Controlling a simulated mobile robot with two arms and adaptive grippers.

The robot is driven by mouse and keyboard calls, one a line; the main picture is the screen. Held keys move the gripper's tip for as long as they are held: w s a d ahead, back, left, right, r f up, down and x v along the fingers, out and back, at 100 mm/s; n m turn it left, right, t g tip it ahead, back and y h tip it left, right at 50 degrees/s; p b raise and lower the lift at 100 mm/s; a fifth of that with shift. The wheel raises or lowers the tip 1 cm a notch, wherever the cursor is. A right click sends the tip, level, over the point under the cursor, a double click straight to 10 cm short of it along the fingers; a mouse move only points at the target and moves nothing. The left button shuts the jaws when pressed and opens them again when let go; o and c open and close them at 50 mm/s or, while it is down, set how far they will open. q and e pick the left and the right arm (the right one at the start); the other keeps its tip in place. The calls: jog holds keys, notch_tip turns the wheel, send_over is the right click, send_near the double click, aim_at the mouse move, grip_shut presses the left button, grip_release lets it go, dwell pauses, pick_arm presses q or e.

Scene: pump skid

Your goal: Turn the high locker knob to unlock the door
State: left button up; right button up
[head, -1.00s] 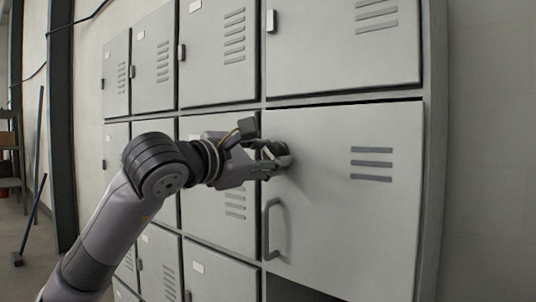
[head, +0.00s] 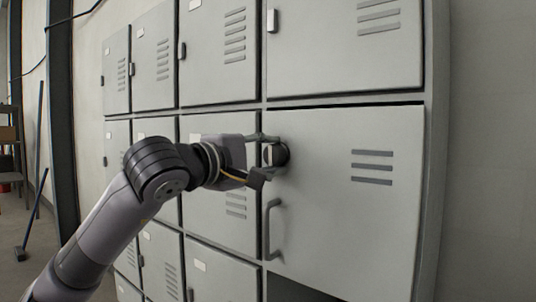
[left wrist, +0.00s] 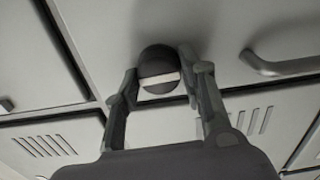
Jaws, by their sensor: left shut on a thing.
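The high locker knob (head: 281,154) is a dark round knob near the upper left corner of the large grey locker door (head: 345,225). In the left wrist view the knob (left wrist: 158,70) shows a pale bar across its face. My left gripper (head: 272,152) is at the knob, with one finger on each side of it, shut on it. The left wrist view shows the two fingers (left wrist: 160,82) flanking the knob. The door sits in its frame. My right gripper is not in view.
A vertical handle (head: 272,228) stands out from the door below the knob; it also shows in the left wrist view (left wrist: 283,66). Other closed lockers surround this door. A dark opening shows below it. A plain wall (head: 488,150) is at the right.

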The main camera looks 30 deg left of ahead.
pick_arm(q)
jog(key=shift+f+m, duration=0.1)
jog(key=shift+m, duration=0.3)
jog(key=o, duration=1.2)
jog(key=shift+c, duration=0.2)
jog(key=shift+s, duration=0.15)
jog(key=s, duration=1.1)
jog(key=shift+s+a, duration=0.35)
jog(key=shift+a, duration=0.1)
